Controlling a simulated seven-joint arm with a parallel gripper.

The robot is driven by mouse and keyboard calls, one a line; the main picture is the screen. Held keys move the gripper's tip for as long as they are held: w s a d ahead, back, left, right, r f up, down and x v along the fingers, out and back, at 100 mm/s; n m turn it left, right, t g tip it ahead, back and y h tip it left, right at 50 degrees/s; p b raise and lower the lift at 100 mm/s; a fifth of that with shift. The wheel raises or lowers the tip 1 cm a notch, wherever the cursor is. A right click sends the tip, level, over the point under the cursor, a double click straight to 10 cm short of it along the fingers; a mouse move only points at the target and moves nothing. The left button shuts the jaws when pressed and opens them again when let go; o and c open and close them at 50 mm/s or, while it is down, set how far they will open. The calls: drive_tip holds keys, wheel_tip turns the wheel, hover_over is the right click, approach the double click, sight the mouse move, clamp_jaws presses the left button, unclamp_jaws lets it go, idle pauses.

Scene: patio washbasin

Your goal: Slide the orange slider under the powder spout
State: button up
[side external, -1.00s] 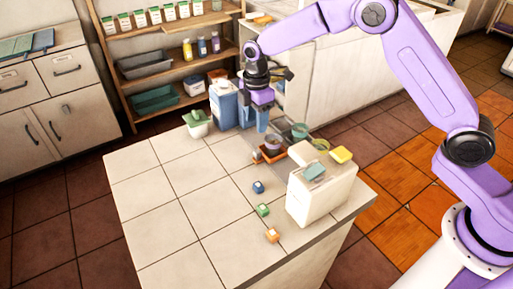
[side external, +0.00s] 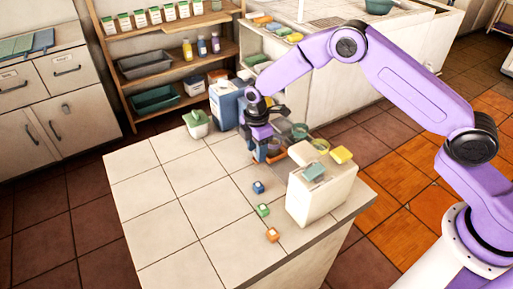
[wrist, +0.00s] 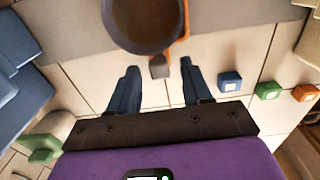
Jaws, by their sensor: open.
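The orange slider (wrist: 184,22) shows mostly as an edge beside and beneath a dark round cup (wrist: 145,20) at the top of the wrist view. A small grey-brown tab (wrist: 159,67) sticks out from it. In the side view the slider (side external: 279,156) is partly hidden behind my gripper (side external: 264,157). My gripper (wrist: 158,68) is open, low over the tiled counter, with its two blue fingertips on either side of the tab, apart from it. A blue dispenser (side external: 227,103) stands behind and left; I cannot make out the powder spout.
Blue (side external: 258,187), green (side external: 263,210) and orange (side external: 272,235) small blocks lie in front. A white-and-green pot (side external: 197,124) is at the back left. The counter's left and front are clear.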

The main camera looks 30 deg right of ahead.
clamp_jaws()
drive_tip(key=s, duration=1.1)
drive_tip(key=shift+s+a, duration=0.1)
drive_tip(key=shift+s, duration=0.2)
drive_tip(key=shift+c, duration=0.9)
unclamp_jaws()
drive_tip(key=shift+s, duration=0.1)
drive_tip(key=shift+o, duration=0.9)
wheel_tip(320, 180, up, 18)
drive_tip(key=shift+f, duration=0.25)
